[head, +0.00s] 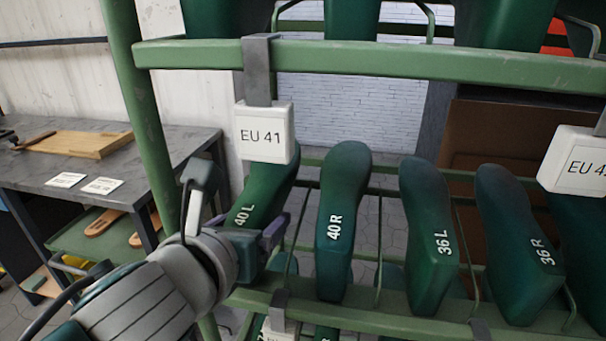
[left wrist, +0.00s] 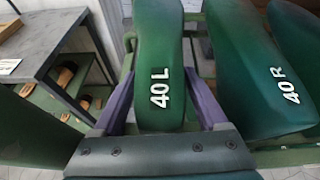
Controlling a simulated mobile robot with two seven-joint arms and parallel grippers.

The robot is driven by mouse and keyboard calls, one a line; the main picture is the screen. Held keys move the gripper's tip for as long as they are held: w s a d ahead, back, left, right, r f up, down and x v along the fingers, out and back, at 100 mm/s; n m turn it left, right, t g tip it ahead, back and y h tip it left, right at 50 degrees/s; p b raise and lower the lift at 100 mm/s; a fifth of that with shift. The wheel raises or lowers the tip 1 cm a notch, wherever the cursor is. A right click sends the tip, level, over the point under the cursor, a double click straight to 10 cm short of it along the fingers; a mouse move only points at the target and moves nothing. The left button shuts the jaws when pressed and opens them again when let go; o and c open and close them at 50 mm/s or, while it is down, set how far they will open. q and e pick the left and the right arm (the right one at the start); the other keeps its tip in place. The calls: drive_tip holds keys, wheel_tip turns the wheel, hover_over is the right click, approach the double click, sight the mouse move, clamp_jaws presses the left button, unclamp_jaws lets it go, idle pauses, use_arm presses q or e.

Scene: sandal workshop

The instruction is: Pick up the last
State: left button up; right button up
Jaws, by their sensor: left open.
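A green last marked 40 L (head: 268,190) lies on the green rack, below the EU 41 tag; it also fills the middle of the left wrist view (left wrist: 160,50). My left gripper (head: 262,232) is at its near end and hides part of it. In the left wrist view the purple fingers of my open left gripper (left wrist: 162,105) stand one on each side of this last. I cannot tell whether they touch it. The last marked 40 R (head: 342,205) is just to the right, also seen in the left wrist view (left wrist: 250,70). My right gripper is not in view.
Lasts marked 36 L (head: 428,230) and 36 R (head: 515,240) lie further right. The EU 41 tag (head: 264,133) hangs from the upper rack rail (head: 400,62). A green post (head: 138,110) stands left of the lasts. A grey workbench (head: 110,160) is at the left.

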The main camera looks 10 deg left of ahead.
use_arm(q)
drive_tip(key=c, duration=1)
drive_tip(key=shift+r, duration=0.1)
drive_tip(key=shift+c, duration=0.7)
drive_tip(key=shift+r, duration=0.1)
